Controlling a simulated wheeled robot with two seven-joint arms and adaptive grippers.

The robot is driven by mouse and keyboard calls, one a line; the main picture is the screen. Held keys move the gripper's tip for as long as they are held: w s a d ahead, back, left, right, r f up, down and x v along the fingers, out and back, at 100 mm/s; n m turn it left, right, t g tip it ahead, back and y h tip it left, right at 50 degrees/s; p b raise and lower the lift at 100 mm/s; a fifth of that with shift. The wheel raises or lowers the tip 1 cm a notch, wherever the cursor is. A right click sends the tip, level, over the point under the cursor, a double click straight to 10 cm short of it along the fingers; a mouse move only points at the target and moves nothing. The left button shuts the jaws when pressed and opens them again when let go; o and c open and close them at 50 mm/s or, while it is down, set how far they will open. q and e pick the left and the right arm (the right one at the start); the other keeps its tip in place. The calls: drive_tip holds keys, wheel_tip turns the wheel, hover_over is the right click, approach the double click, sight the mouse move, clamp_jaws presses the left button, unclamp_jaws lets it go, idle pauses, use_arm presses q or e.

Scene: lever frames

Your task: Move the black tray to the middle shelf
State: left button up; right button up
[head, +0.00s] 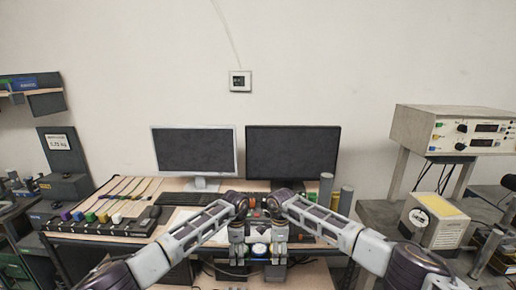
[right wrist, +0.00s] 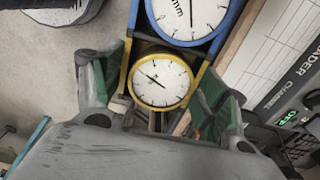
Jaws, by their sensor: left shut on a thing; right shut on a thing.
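My left gripper (head: 238,256) and my right gripper (head: 279,258) are side by side, low in the middle of the head view, at the front edge of the table. Both are shut on what looks like the black tray (head: 258,262), mostly hidden by them. A round dial gauge shows between the grippers. In the right wrist view, a yellow-rimmed gauge (right wrist: 160,79) sits between the green finger pads of my right gripper (right wrist: 162,95), with a blue-rimmed gauge (right wrist: 190,16) beyond. The exact finger contact is hidden. I cannot make out the middle shelf.
Two monitors (head: 194,150) (head: 292,153) and a keyboard stand on the table behind the grippers. A black strip with coloured blocks (head: 95,222) lies at left. Instruments (head: 455,130) crowd the right side.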

use_arm(q)
drive_tip(key=shift+s+f+b, duration=0.1)
drive_tip(key=shift+f+b, duration=0.65)
use_arm(e)
drive_tip(key=shift+f, duration=0.7)
use_arm(q)
drive_tip(key=shift+f+b, duration=0.55)
drive_tip(key=shift+f, duration=0.05)
use_arm(e)
drive_tip(key=shift+f, duration=0.6)
drive_tip(key=shift+r, duration=0.1)
use_arm(q)
drive_tip(key=shift+s, duration=0.2)
use_arm(e)
drive_tip(key=shift+s+d, duration=0.1)
drive_tip(key=shift+s, duration=0.05)
use_arm(q)
drive_tip(key=s+f, duration=0.3)
drive_tip(key=s, duration=0.9)
drive_tip(key=shift+s, duration=0.35)
use_arm(e)
drive_tip(key=s+f, duration=0.3)
drive_tip(key=s, duration=0.9)
drive_tip(key=shift+s+f, duration=0.2)
drive_tip(key=shift+s, duration=0.2)
use_arm(q)
drive_tip(key=shift+f, duration=0.15)
drive_tip(key=shift+w, duration=0.1)
use_arm(e)
drive_tip(key=shift+w, duration=0.15)
